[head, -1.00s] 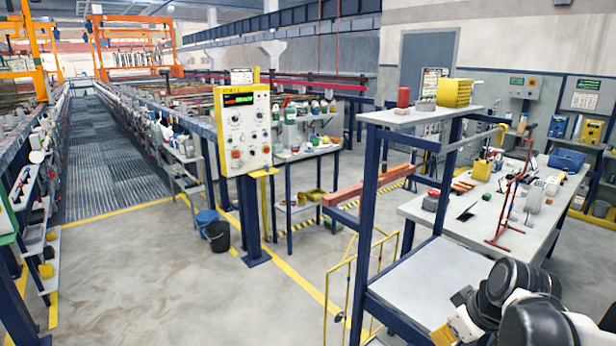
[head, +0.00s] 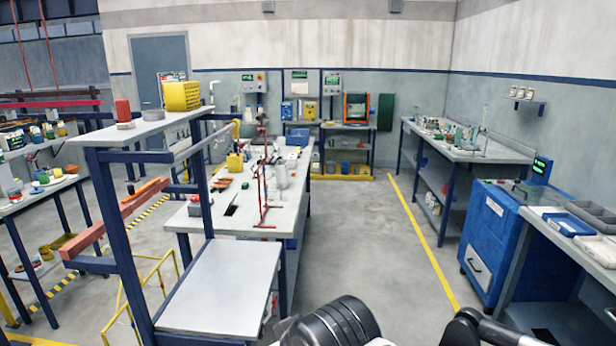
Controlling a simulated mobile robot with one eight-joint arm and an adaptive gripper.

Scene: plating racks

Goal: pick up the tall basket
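A yellow, box-shaped basket (head: 182,96) with ribbed sides stands upright on the high grey shelf (head: 135,129) of a dark blue frame at the left. It is the only clear basket I can make out, and I cannot tell for sure whether it is the tall one. Dark, rounded links of my arm show at the bottom edge, well apart from the basket. My gripper is outside the picture, so its fingers are hidden.
A red block (head: 123,111) and a grey bowl (head: 152,115) share the shelf. Below is a bare lower shelf (head: 222,288); behind it stands a cluttered workbench (head: 222,213). A blue cabinet (head: 492,240) stands right. The central floor (head: 365,235) is clear.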

